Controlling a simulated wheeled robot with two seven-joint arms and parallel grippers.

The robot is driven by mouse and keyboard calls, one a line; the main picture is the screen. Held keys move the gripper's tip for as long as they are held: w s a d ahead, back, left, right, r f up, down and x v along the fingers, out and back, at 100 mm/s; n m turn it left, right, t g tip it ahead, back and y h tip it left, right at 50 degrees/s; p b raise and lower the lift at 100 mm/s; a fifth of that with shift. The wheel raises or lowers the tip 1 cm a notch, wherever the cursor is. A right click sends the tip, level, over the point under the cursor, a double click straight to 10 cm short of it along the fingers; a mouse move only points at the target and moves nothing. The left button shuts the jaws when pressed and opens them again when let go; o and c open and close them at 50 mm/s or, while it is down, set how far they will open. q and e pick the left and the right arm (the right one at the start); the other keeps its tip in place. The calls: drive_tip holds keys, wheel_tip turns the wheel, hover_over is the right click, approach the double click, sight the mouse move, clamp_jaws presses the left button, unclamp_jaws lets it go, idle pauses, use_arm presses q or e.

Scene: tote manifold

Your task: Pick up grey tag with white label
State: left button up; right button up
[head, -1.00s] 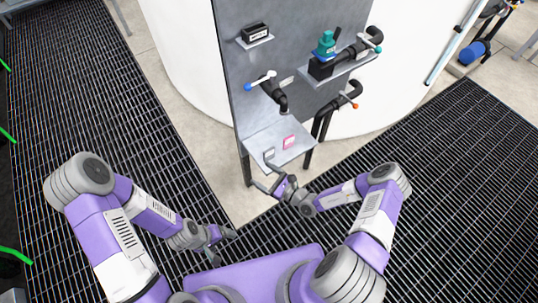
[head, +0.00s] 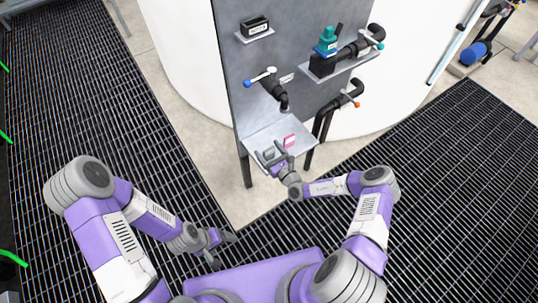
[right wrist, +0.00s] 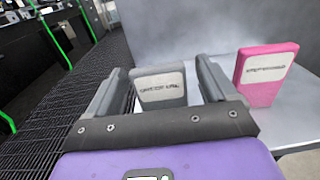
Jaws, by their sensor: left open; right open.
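The grey tag with a white label (right wrist: 160,88) stands on the low metal shelf, between the open fingers of my right gripper (right wrist: 155,85) in the right wrist view. I cannot tell whether either finger touches it. In the head view my right gripper (head: 273,154) is over the shelf's front part, and the grey tag (head: 269,152) is small and partly hidden there. My left gripper (head: 222,247) is open and empty, low over the dark grating at the left, far from the tag.
A pink tag with a white label (right wrist: 267,72) stands just right of the grey one on the shelf (head: 262,138).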

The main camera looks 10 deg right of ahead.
sight(269, 148)
drive_tip(key=c, duration=1)
wheel_tip(269, 148, up, 10)
drive_tip(key=p, duration=0.5)
drive_tip(key=shift+c, duration=0.2)
